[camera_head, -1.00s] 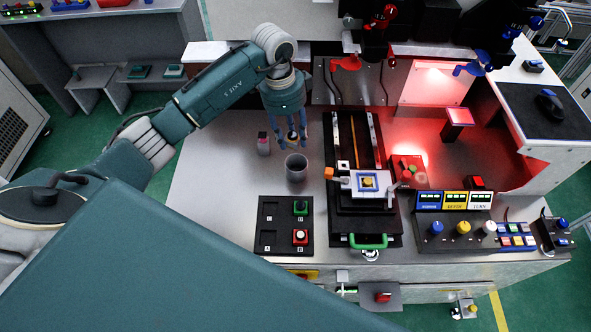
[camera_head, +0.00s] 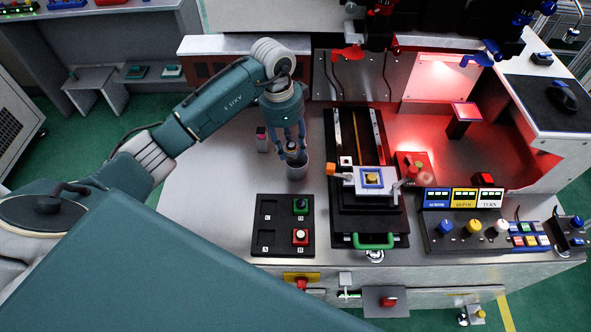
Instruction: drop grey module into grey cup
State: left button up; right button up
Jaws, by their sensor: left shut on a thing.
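The grey cup (camera_head: 297,172) stands upright on the metal bench top, left of the black slide fixture. My left gripper (camera_head: 292,153) points down at the cup's mouth, its fingers overlapping the rim in the picture. It is shut on the small grey module (camera_head: 291,148), which shows only in part between the fingers. I cannot tell whether the module's lower end is inside the cup. My right gripper is not in view.
A small pink-capped bottle (camera_head: 262,139) stands left of the cup. A black button tray (camera_head: 270,240) lies in front of it. The slide fixture (camera_head: 366,218) with a green handle is at the right.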

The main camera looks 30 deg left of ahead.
pick_arm(q)
jog(key=o, duration=1.3)
jog(key=shift+r, duration=0.1)
jog(key=r, duration=0.8)
jog(key=s+a+r, duration=0.1)
jog(key=r, duration=0.2)
jog(key=shift+a+r, duration=0.1)
jog(key=shift+r, duration=0.3)
